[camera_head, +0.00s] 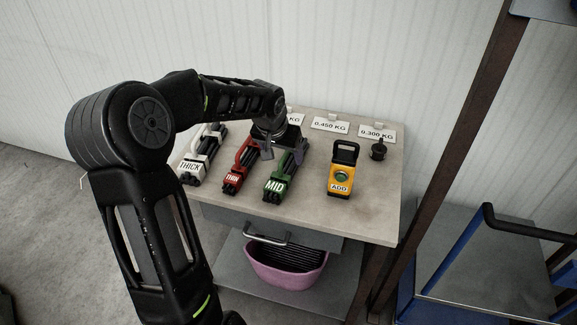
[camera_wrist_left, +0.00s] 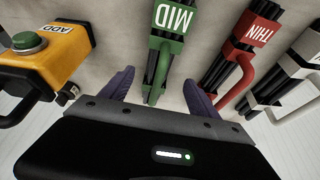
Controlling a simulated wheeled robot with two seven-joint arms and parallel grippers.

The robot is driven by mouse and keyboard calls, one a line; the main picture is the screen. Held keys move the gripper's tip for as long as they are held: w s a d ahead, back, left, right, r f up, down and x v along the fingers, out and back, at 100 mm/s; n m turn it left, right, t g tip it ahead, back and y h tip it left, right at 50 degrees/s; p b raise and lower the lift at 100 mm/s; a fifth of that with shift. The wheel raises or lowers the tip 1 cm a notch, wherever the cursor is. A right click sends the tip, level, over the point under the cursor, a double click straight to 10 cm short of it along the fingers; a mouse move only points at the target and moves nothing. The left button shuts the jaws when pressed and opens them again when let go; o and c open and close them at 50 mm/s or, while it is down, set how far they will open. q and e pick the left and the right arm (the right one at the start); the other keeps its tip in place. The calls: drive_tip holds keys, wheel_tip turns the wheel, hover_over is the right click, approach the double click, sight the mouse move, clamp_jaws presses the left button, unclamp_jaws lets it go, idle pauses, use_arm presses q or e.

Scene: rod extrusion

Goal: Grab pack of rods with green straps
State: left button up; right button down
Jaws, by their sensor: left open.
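The pack of dark rods with green straps (camera_head: 273,188), labelled MID, lies on the table between the red pack and the yellow device. My left gripper (camera_head: 267,151) is above the table at the pack's far end. In the left wrist view, the green pack (camera_wrist_left: 170,48) runs toward the space between the two spread fingers of my left gripper (camera_wrist_left: 158,92). The fingers are open and nothing is held between them. The head view partly hides the pack's far end behind the gripper. My right gripper is not in view.
A red THIN pack (camera_head: 232,180) and a white THICK pack (camera_head: 190,168) lie to the left. A yellow ADD device (camera_head: 341,180) stands to the right. Weight signs and a black weight (camera_head: 378,152) are at the back. A pink basket (camera_head: 262,272) sits below.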

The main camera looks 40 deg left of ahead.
sight(287, 164)
use_arm(q)
drive_tip(key=shift+w+a+f, duration=0.1)
drive_tip(key=shift+w+f, duration=0.15)
drive_tip(key=shift+f, duration=0.45)
drive_tip(key=shift+x, duration=2.65)
clamp_jaws()
drive_tip(key=shift+r, duration=0.1)
